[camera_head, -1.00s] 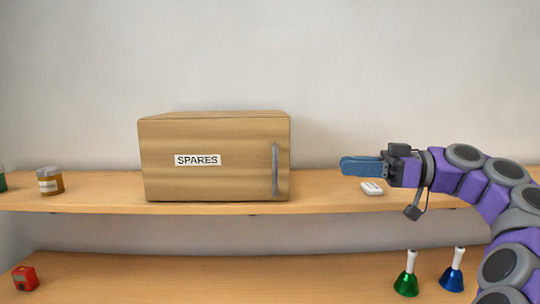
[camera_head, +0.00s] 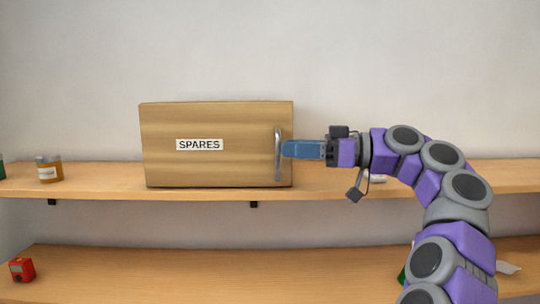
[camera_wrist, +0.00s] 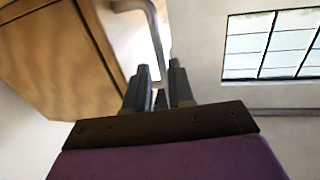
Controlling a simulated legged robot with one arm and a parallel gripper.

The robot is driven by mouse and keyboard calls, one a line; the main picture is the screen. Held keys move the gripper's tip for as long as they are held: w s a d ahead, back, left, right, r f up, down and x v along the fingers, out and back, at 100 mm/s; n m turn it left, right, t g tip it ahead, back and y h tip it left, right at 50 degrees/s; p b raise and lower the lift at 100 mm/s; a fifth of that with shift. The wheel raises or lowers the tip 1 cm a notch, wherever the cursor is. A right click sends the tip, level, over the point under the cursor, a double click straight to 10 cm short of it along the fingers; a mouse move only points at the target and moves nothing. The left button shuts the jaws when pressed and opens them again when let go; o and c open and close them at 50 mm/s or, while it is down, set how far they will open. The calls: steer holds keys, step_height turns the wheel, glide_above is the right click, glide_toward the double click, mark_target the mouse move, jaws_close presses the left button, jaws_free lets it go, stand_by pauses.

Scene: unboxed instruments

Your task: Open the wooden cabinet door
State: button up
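The wooden cabinet (camera_head: 215,120) stands on the upper shelf. Its front door carries a "SPARES" label (camera_head: 200,145) and looks shut. A grey vertical bar handle (camera_head: 278,155) is on the door's right side; its bent bar also shows in the wrist view (camera_wrist: 156,35). My gripper (camera_head: 285,149), with blue fingers, is at the handle from the right, about mid-height. In the wrist view its two fingers (camera_wrist: 160,80) are apart, and the bar runs down between their tips. I see no clear grip on it. The fingers hide the bar's far end there.
A jar (camera_head: 48,169) stands left of the cabinet on the upper shelf (camera_head: 100,183). A red item (camera_head: 22,270) is on the lower shelf (camera_head: 200,275). A white object (camera_head: 377,178) is partly behind my arm. The wall above is clear.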

mark_target(269, 147)
steer(key=a, duration=0.3)
steer(key=w+a, duration=0.1)
steer(key=a, duration=0.1)
steer(key=shift+a+b, duration=0.3)
steer(key=shift+a, duration=0.05)
steer(key=shift+d, duration=0.1)
jaws_close()
